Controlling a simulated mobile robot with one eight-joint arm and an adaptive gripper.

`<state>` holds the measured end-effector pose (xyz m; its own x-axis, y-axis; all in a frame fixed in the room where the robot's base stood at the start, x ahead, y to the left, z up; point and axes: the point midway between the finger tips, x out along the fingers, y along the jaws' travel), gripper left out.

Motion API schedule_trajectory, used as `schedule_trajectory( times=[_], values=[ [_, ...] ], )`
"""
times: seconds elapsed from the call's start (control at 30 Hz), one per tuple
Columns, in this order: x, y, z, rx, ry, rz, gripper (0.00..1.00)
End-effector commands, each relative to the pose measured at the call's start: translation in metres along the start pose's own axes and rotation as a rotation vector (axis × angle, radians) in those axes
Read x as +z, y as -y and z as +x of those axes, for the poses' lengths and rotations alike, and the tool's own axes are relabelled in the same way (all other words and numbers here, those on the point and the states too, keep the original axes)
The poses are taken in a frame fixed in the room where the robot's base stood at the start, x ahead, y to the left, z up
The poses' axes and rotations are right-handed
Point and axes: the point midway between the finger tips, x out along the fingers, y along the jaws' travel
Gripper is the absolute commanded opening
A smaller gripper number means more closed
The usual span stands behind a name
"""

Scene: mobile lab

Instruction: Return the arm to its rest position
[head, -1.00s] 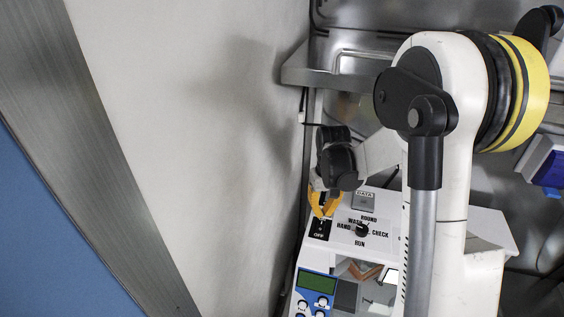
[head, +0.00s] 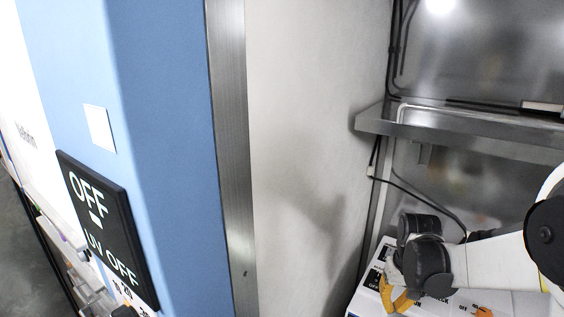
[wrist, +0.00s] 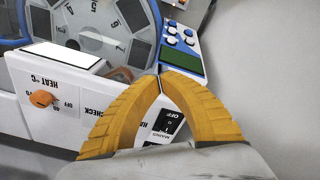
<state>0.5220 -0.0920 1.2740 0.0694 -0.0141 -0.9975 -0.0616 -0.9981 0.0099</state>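My gripper (head: 395,300) is at the lower right of the head view, with yellow-orange fingers pointing down over a white lab machine (head: 364,300). In the wrist view, the gripper's fingertips (wrist: 160,77) meet, with nothing visible between them. The machine's white panel (wrist: 75,108) lies beyond the fingers there. It has an orange heat knob (wrist: 41,98) and a black MAINS switch (wrist: 168,123), seen through the gap between the fingers. I cannot tell whether the fingers touch the machine. My arm runs off the right edge of the head view.
A steel shelf (head: 450,130) stands above the machine. A pale wall (head: 300,150) is left of the arm. Farther left are a blue panel (head: 170,130) and a black OFF / UV OFF sign (head: 107,230). A numbered round tray (wrist: 95,35) and green display (wrist: 181,61) show in the wrist view.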

Motion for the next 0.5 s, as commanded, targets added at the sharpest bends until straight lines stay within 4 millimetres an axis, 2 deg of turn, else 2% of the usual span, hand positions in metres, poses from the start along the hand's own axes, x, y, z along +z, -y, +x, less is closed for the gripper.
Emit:
schedule_trajectory(
  times=[0.03,0.27,0.5],
  values=[
    [0.005,0.004,0.008,0.001,-0.013,-0.003,0.0],
    [0.027,0.02,0.018,0.007,-0.099,-0.013,0.0],
    [0.077,0.047,0.056,0.007,-0.253,-0.03,0.0]
  ],
)
